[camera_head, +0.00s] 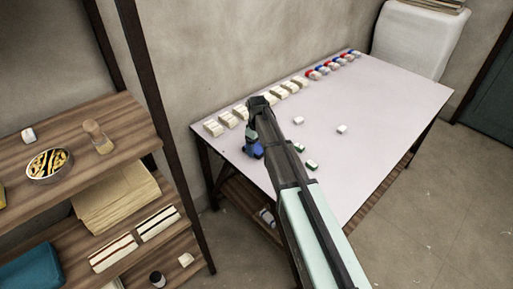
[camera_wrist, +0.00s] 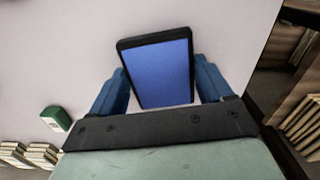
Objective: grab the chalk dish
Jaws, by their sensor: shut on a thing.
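My gripper (camera_head: 252,138) is over the left front part of the pale table (camera_head: 365,100). In the wrist view its two blue fingers (camera_wrist: 160,67) stand on either side of a flat, rectangular blue thing with a dark rim (camera_wrist: 164,72), and they are shut on it. This may be the chalk dish, but I cannot tell for sure. In the head view the blue thing (camera_head: 258,153) shows only as a small patch below the fingers, partly hidden by my arm. I cannot tell whether it touches the tabletop.
Several cream blocks (camera_head: 213,128) and red and blue pieces (camera_head: 330,67) line the table's back edge. White pieces (camera_head: 342,129) and a green-and-white piece (camera_head: 312,164) lie nearby. A shelf with a round bowl (camera_head: 49,178) stands left. The table's right side is clear.

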